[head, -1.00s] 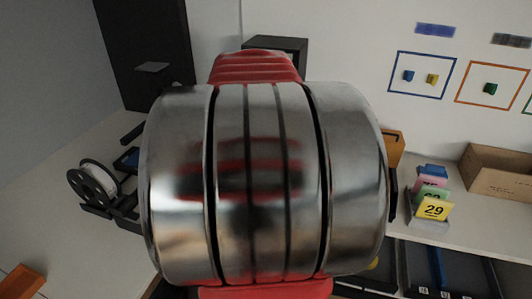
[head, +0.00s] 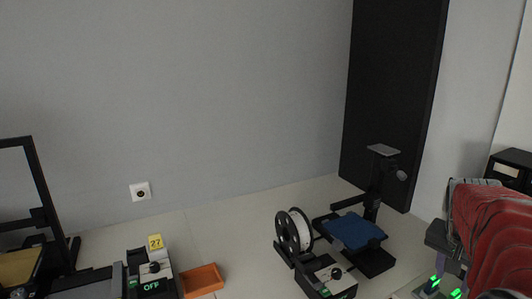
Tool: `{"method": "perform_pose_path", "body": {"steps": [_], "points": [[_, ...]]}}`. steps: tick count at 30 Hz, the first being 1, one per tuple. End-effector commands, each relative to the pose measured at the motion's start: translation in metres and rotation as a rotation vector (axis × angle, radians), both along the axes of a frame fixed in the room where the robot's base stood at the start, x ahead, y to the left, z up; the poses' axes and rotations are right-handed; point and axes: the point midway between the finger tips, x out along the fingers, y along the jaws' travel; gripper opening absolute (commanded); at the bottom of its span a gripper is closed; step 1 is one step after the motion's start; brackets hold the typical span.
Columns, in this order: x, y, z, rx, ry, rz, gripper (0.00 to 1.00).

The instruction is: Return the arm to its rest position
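My arm shows at the right edge of the head view as a red ribbed sleeve (head: 495,235). A grey part with green lights (head: 441,288) sits against its lower left side; I cannot tell whether it belongs to the arm. The rest of the arm is cut off by the right and bottom edges. My gripper's fingers do not show, so what they hold cannot be seen.
A pale worktop (head: 225,240) runs along the grey wall. A dark tall panel (head: 395,90) stands behind.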

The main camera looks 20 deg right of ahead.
Motion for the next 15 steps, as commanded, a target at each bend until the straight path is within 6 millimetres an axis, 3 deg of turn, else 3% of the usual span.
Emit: {"method": "perform_pose_path", "body": {"steps": [6,15], "points": [[0.036,0.079,0.008,-0.011,-0.011,0.223,0.34],[0.057,0.183,0.011,-0.025,-0.023,0.523,0.34]]}}
